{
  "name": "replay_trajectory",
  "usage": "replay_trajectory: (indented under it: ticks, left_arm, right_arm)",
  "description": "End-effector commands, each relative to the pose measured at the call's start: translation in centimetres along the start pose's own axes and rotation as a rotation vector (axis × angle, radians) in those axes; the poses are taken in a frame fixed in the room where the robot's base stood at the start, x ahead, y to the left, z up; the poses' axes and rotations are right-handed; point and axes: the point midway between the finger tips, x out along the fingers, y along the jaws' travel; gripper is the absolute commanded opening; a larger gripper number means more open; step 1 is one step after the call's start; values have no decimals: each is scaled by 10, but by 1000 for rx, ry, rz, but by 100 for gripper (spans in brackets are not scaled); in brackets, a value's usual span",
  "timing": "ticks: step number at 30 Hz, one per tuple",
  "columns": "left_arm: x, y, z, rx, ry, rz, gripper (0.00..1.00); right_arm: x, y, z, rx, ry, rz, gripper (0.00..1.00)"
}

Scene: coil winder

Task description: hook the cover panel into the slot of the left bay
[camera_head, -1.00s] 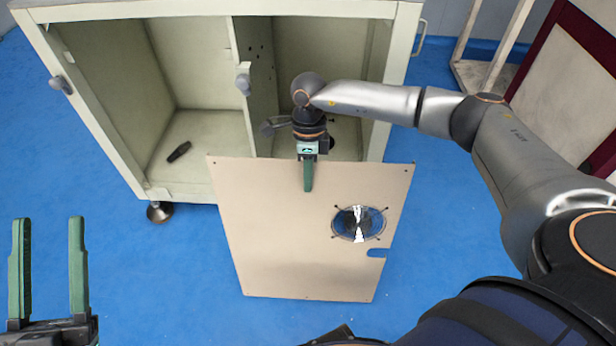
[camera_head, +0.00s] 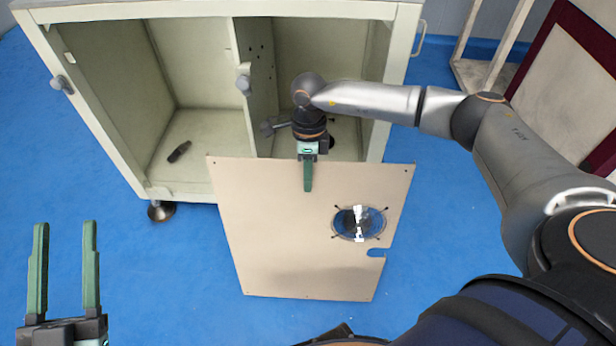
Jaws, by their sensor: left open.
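The cover panel (camera_head: 285,240) is a flat beige sheet with a round fan opening and a small notch at its right edge. My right gripper (camera_head: 307,172) is shut on the panel's top edge, with one green finger showing on its front face. The panel hangs in front of the cabinet's right part, tilted in the picture. The left bay (camera_head: 200,145) is open and uncovered; its slot cannot be made out. My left gripper (camera_head: 64,268) is open and empty at the lower left, over the blue floor, apart from the panel.
A small dark object (camera_head: 179,152) lies in the left bay. A cabinet foot (camera_head: 160,210) stands on the floor. Blue floor between my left gripper and the panel is free.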

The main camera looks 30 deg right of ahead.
Motion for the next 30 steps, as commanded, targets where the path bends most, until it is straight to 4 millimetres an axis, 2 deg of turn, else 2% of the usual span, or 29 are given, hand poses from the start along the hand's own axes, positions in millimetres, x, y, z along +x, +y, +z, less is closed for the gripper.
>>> replay_trajectory:
  ticks: [30]
  left_arm:
    - [-6, 4, 36, -37, -145, 1, 50]
  right_arm:
    - [-7, 4, 2, -1, -6, -1, 0]
